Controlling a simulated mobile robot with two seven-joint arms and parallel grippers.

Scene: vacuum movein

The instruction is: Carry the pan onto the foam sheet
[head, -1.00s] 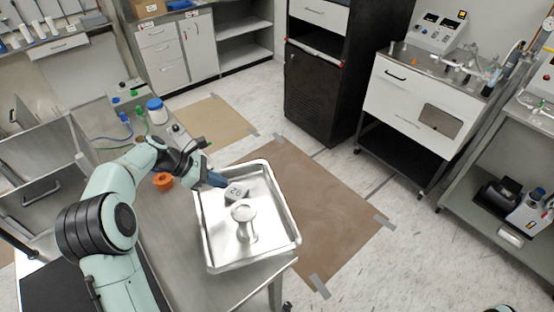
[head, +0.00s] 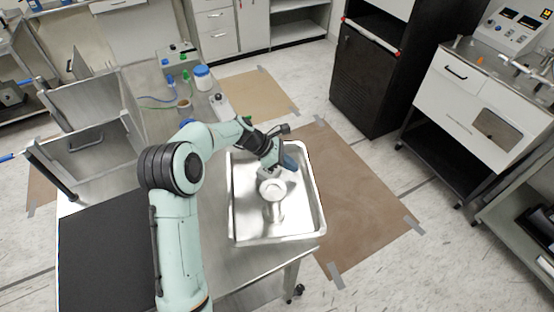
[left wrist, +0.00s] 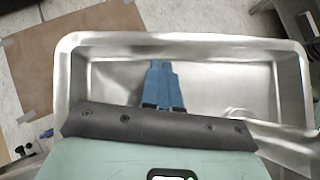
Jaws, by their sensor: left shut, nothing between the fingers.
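The pan (head: 240,222) is a shiny rectangular metal tray at the right end of the steel bench. A metal piece with a round top (head: 272,190) stands in it, and a small grey block (head: 266,172) is mostly hidden by my gripper. My left gripper (head: 289,162) has blue fingers, shut and empty, over the far part of the pan. In the left wrist view the fingers (left wrist: 163,85) show against the pan's inside (left wrist: 225,85); I cannot tell if they touch it. The dark foam sheet (head: 105,250) lies flat on the bench at left. My right gripper is out of view.
A blue-capped jar (head: 202,78) and small bottles stand at the bench's back. Brown taped sheets (head: 350,195) lie on the floor beyond the bench. The foam's visible surface is clear.

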